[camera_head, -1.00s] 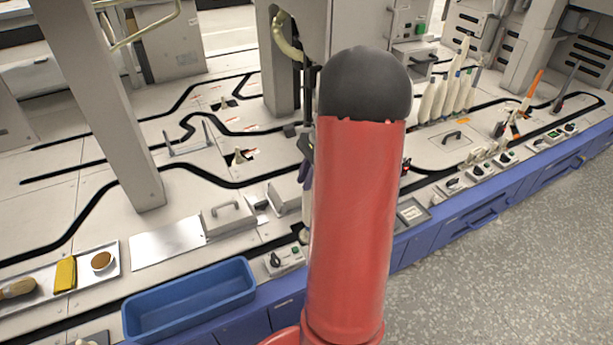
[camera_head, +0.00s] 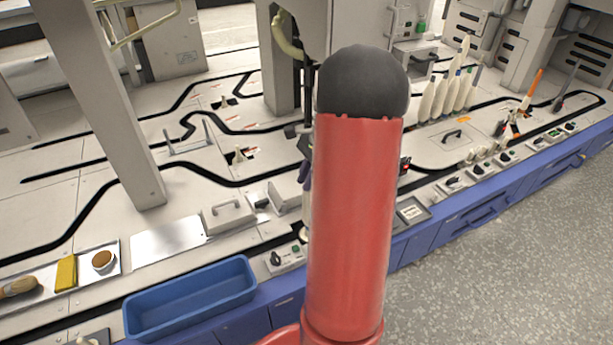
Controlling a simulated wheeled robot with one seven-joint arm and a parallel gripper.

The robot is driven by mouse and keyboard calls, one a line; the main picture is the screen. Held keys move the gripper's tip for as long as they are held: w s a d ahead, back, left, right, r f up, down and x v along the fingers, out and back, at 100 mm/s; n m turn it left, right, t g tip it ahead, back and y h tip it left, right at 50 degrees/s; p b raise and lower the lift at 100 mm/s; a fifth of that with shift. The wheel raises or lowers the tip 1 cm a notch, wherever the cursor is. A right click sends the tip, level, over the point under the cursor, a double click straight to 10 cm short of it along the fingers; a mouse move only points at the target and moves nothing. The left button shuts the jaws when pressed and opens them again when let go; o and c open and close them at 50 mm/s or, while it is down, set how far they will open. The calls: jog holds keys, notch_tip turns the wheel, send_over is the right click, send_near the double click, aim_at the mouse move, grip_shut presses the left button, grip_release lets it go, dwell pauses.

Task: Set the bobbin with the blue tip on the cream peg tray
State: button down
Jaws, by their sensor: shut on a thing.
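Several cream, pointed bobbins (camera_head: 441,98) stand close together at the back right. At least one of them seems to have a blue band or tip, but they are too small to tell surely. A cluster of small cream shapes (camera_head: 476,155) lies nearer the front edge; I cannot tell whether it is the cream peg tray. My red arm with its dark rounded joint fills the middle of the view. It hides my gripper and whatever it holds. A small purple piece shows at the arm's left edge; I cannot tell what it is.
A blue bin (camera_head: 190,297) stands at the front left. A metal tray (camera_head: 45,277) holds a brush, a yellow block (camera_head: 66,273) and a round brown-topped item (camera_head: 103,261). A pale post (camera_head: 110,110) rises at the left. An orange-tipped spindle (camera_head: 533,85) stands at the right. Grey floor (camera_head: 500,270) is clear.

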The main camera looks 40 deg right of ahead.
jog(key=c, duration=1.6)
grip_release()
jog(key=p+v, duration=0.7)
jog(key=v, duration=0.1)
jog(key=shift+r+p, duration=0.15)
jog(key=shift+p, duration=0.2)
jog(key=shift+v, duration=1.35)
jog(key=a+r+n+h, duration=0.2)
jog(key=a+r+n, duration=0.4)
jog(key=a, duration=0.5)
jog(key=s+a+r+n+t, duration=0.1)
jog(key=s+a+n, duration=0.3)
jog(key=a, duration=0.2)
jog(key=s+a+r+n+t+h, duration=0.1)
jog(key=s+a+r+n+t, duration=0.1)
jog(key=s+a+n, duration=0.3)
jog(key=s+a+r+n+t+h, duration=0.1)
jog(key=s+a+n, duration=0.4)
jog(key=a, duration=0.2)
jog(key=shift+a+r+t, duration=0.3)
jog(key=shift+r, duration=0.1)
